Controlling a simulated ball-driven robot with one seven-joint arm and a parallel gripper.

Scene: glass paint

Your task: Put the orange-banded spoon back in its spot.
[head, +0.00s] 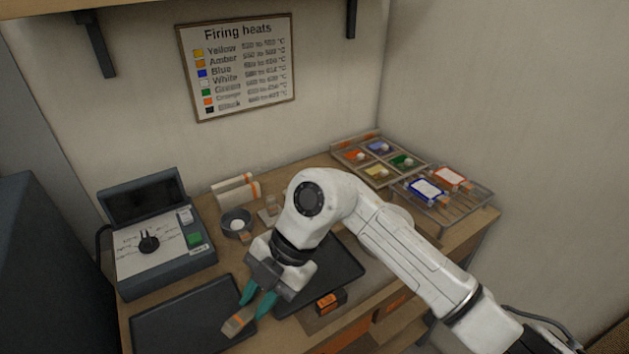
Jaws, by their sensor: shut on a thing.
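My gripper (257,305), with teal fingers, is low over the front of the bench, between and over the dark trays. Its fingers are shut on a small tan-and-grey piece (238,321) with a faint orange tint. Only part of this piece shows, so I cannot tell whether it is the orange-banded spoon. A white holder with orange marks (236,190) stands at the back of the bench, behind my gripper.
A grey control box (163,250) stands at the left. A dark tray (185,322) lies at front left and another dark tray (343,262) partly under my arm. A dark bowl (236,224) is behind. A small orange-labelled box (331,302) sits at the front. A compartment tray (350,142) is at back right.

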